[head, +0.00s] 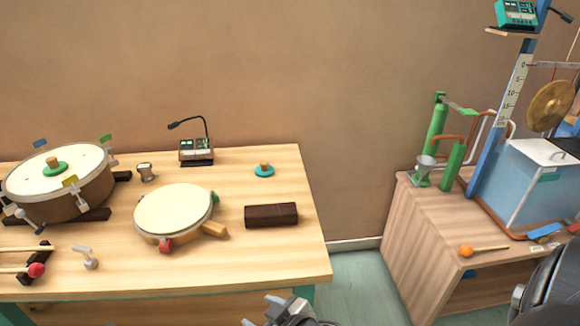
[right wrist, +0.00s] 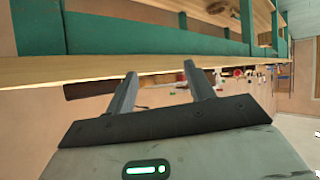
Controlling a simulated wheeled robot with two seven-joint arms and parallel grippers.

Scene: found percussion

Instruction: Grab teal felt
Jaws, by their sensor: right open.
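A teal felt disc with a wooden knob (head: 264,171) lies flat near the back right of the wooden table. A similar green disc with a knob (head: 55,168) rests on the big drum at the left. My right gripper (head: 284,303) is at the bottom of the head view, by the table's front edge, well short of the teal felt. Its two fingers are apart and empty in the right wrist view (right wrist: 160,70), pointing toward the table's edge. I cannot make out the teal felt in that view. My left gripper is not in view.
A dark brown block (head: 271,215) lies on the table (head: 240,270) between the teal felt and the front edge. A frame drum (head: 173,210) is left of it. A small device with a bent lamp (head: 196,150) stands behind. A lower cabinet (head: 410,225) with instruments stands at the right.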

